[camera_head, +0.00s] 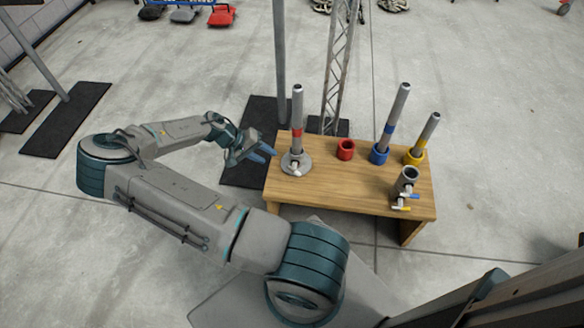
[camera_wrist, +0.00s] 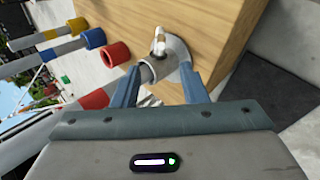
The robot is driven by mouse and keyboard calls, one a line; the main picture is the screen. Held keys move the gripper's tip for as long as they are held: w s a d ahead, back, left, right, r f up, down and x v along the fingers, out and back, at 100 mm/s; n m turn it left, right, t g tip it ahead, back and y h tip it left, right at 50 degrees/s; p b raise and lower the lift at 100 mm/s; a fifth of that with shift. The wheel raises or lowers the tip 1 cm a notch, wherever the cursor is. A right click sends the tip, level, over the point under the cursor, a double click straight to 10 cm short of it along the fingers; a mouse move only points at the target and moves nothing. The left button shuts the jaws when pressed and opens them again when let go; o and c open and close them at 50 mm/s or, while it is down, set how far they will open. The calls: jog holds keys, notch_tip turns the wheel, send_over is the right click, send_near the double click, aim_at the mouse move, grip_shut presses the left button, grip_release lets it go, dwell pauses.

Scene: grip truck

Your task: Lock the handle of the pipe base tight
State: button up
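The pipe base (camera_head: 296,163) is a round grey flange with a short collar at the left end of the wooden table. A grey pipe with a red band (camera_head: 297,118) stands upright in it. Its small white handle (camera_head: 295,170) sticks out at the collar's front. In the wrist view the pipe base (camera_wrist: 176,58) and the white handle (camera_wrist: 158,42) lie just beyond my fingertips. My gripper (camera_head: 266,154) is left of the table, beside the pipe base. In the wrist view my gripper (camera_wrist: 160,85) is open, its blue fingers apart, with the collar appearing between and beyond them.
The wooden table (camera_head: 340,192) also bears a red cup (camera_head: 346,149), a blue cup (camera_head: 379,154) and a yellow cup (camera_head: 414,157), the last two with pipes. A grey holder with levers (camera_head: 405,184) stands at the front right. A lattice post (camera_head: 338,75) rises behind the table.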

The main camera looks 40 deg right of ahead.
aim_at(288, 167)
jog(key=b+x, duration=0.2)
jog(key=x, duration=1.1)
jog(key=shift+s+d+f+b, duration=0.2)
jog(key=shift+b, duration=0.2)
grip_shut()
